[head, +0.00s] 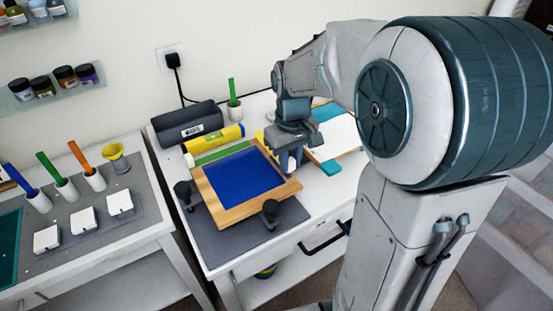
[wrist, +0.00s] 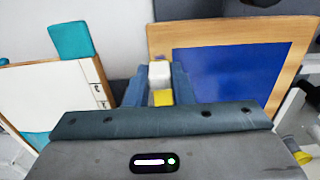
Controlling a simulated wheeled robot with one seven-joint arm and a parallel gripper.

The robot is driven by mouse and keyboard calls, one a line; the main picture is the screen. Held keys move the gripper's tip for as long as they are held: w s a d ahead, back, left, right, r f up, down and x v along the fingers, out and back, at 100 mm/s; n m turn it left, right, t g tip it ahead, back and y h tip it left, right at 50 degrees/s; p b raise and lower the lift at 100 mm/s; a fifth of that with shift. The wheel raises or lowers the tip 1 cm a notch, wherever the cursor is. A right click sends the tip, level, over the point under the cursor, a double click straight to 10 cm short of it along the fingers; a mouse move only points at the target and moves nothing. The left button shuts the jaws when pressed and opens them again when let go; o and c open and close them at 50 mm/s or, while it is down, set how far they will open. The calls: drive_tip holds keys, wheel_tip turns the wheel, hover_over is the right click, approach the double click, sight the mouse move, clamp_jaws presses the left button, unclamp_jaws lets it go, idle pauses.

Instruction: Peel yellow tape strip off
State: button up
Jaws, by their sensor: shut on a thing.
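A wooden-framed panel (head: 211,203) with a blue centre lies on a grey mat, and it also shows in the wrist view (wrist: 265,34). My gripper (head: 291,160) is low at the frame's right edge. In the wrist view my gripper (wrist: 160,80) is shut on a small white piece (wrist: 159,72) with a yellow part (wrist: 162,98) just below it, between the fingers. The yellow part looks like the tape strip. How far the strip runs, and whether it still touches the frame, is hidden by my gripper.
Dark clamps (head: 270,211) stand at the frame's front and left. Behind it are a green bar (head: 222,153), a yellow level (head: 225,137) and a dark grey case (head: 187,123). A white board with teal corners (head: 336,138) lies to the right.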

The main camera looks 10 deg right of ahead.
drive_tip(key=shift+r+p, duration=1.95)
drive_tip(key=shift+r, duration=0.8)
